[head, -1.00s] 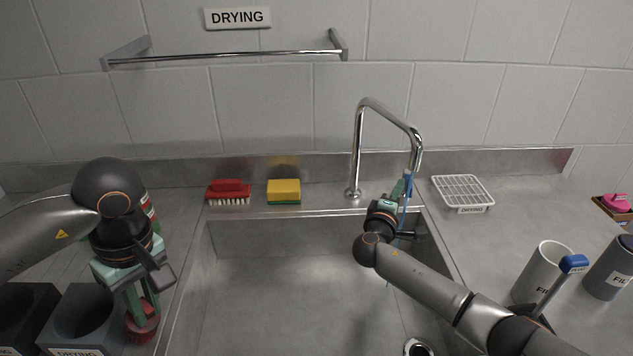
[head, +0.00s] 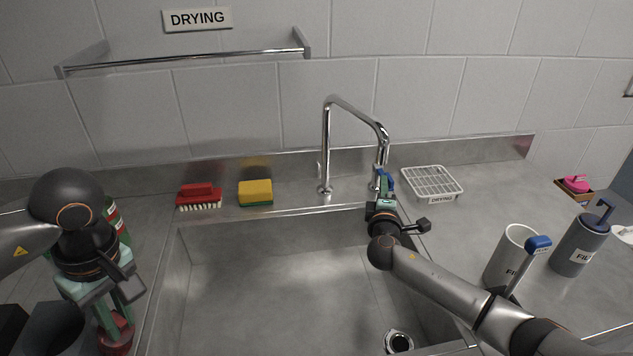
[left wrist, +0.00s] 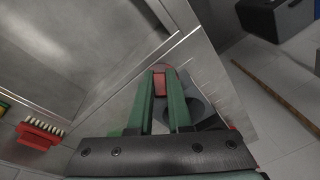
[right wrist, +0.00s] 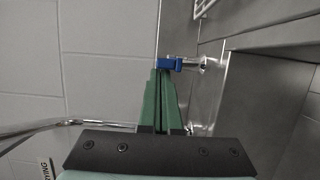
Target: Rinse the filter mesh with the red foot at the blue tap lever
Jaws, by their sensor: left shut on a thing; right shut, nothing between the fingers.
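My left gripper (head: 113,322) is at the left side of the sink and is shut on a red part (head: 116,338), which seems to be the red foot of the filter mesh. The red shows between the fingertips in the left wrist view (left wrist: 159,79); the mesh itself cannot be made out. My right gripper (head: 386,186) is shut and empty under the tap spout (head: 382,145). The blue tap lever (right wrist: 169,63) is just past its fingertips in the right wrist view; whether they touch I cannot tell. No water stream is visible.
The steel sink (head: 270,300) is empty, with a drain (head: 399,341). A red brush (head: 199,196) and yellow sponge (head: 256,193) lie behind it. A white drying rack (head: 432,183), a white holder (head: 510,257) and a grey holder (head: 580,245) stand at the right.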

